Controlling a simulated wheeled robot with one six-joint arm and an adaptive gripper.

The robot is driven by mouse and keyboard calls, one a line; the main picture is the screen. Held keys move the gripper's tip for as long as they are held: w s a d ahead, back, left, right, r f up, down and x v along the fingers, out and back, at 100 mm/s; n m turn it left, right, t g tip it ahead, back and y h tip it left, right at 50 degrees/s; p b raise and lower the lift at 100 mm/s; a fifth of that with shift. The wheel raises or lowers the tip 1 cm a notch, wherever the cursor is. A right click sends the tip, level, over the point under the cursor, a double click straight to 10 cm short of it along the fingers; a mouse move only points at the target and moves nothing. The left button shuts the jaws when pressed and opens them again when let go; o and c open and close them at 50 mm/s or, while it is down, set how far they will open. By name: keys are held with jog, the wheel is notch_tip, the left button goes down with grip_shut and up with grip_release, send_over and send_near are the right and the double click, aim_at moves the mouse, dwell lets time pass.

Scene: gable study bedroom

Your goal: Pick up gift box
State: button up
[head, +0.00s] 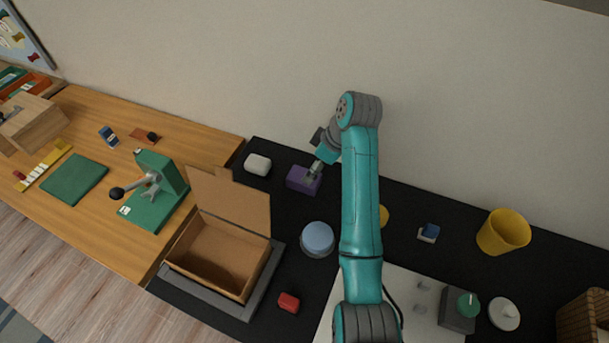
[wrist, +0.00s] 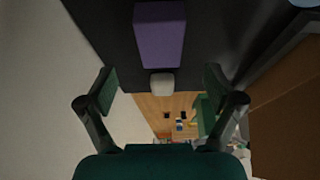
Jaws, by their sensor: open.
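A purple box (head: 302,182), the likeliest gift box, lies on the black mat close to the wall. No ribbon can be made out on it. My gripper (head: 315,167) is right at the box in the head view and covers part of its far side. In the wrist view the purple box (wrist: 160,36) fills the top middle, and my gripper (wrist: 160,82) shows its two fingers spread wide. The box sits above the fingertips in that picture, centred between them, with nothing gripped. I cannot tell whether a finger touches it.
A white rounded block (head: 257,164) lies left of the purple box. An open cardboard box (head: 216,258) stands in front to the left, and a blue round item (head: 317,238) in front. A yellow cup (head: 503,232) and a small blue item (head: 428,233) stand to the right. The wall runs behind.

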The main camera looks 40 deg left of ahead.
jog(key=shift+x, duration=3.9)
jog(key=shift+a, duration=0.1)
jog(key=shift+r, duration=0.1)
jog(key=shift+c, duration=0.3)
jog(key=c, duration=1.3)
